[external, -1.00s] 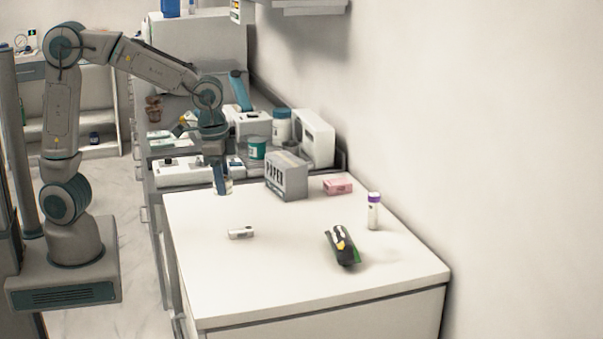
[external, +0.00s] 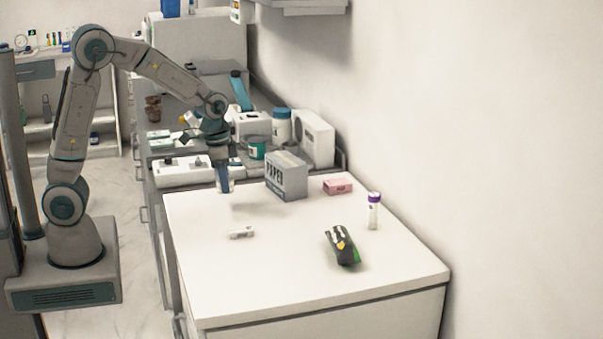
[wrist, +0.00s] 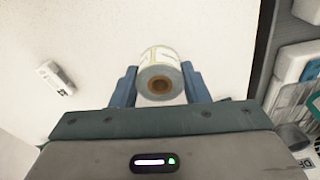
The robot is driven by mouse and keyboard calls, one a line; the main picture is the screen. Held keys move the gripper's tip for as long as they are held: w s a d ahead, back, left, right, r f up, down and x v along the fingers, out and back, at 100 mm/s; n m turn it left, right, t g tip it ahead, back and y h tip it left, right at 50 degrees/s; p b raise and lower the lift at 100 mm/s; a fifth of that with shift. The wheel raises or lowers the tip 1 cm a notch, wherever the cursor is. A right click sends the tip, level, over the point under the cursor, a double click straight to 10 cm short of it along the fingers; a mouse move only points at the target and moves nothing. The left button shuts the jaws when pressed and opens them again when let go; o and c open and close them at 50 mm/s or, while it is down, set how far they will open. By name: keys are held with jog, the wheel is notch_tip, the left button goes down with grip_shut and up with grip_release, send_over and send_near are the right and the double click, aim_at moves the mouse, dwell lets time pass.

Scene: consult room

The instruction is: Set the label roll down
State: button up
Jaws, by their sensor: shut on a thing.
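The label roll (wrist: 158,80) is a white roll with a brown core, seen end-on in the wrist view. My gripper (wrist: 159,90) is shut on it, with one blue finger on each side. In the external view my gripper (external: 224,186) points down over the far left part of the white counter (external: 270,270). The label roll there (external: 225,186) shows only as a small pale patch at the fingertips. A faint shadow lies on the counter below, so the roll appears to be held a little above the surface.
A small white device (external: 240,233) lies in front of my gripper. A grey paper box (external: 287,177) stands to its right, with a pink box (external: 338,184), a purple-capped tube (external: 374,211) and a dark green-edged item (external: 342,246) further right. The counter's front left is clear.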

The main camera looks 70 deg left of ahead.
aim_at(226, 206)
jog(key=shift+w+a+f, duration=0.1)
jog(key=shift+a+f, duration=0.1)
jog(key=shift+a, duration=0.05)
jog(key=shift+f, duration=1.9)
jog(key=shift+f, duration=0.2)
jog(key=o, duration=1)
jog(key=shift+c, duration=0.2)
